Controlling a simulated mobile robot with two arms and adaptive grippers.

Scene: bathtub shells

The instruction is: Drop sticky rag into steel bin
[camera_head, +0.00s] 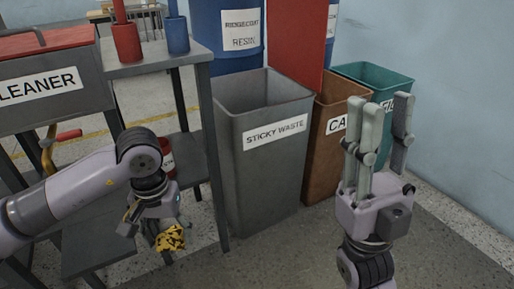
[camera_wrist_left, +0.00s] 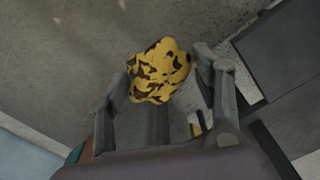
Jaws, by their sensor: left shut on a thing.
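A yellow rag with dark blotches (camera_head: 171,238) hangs below my left gripper (camera_head: 158,226) in the head view. In the left wrist view the rag (camera_wrist_left: 160,70) shows between the fingers of the left gripper (camera_wrist_left: 165,95), which is shut on it. The grey steel bin (camera_head: 262,180) labelled "STICKY WASTE" stands to the right of the left gripper, with its open top (camera_head: 260,90) facing up. The left gripper is lower than the bin's rim and apart from it. My right gripper (camera_head: 380,120) points upward at the right, fingers spread and empty, in front of the other bins.
A grey metal table (camera_head: 160,62) with red and blue containers stands left of the bin. A "CLEANER" tank (camera_head: 50,85) is at far left. A brown bin (camera_head: 325,150) and a teal bin (camera_head: 372,75) stand right of the steel bin. Blue drums (camera_head: 225,35) stand behind.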

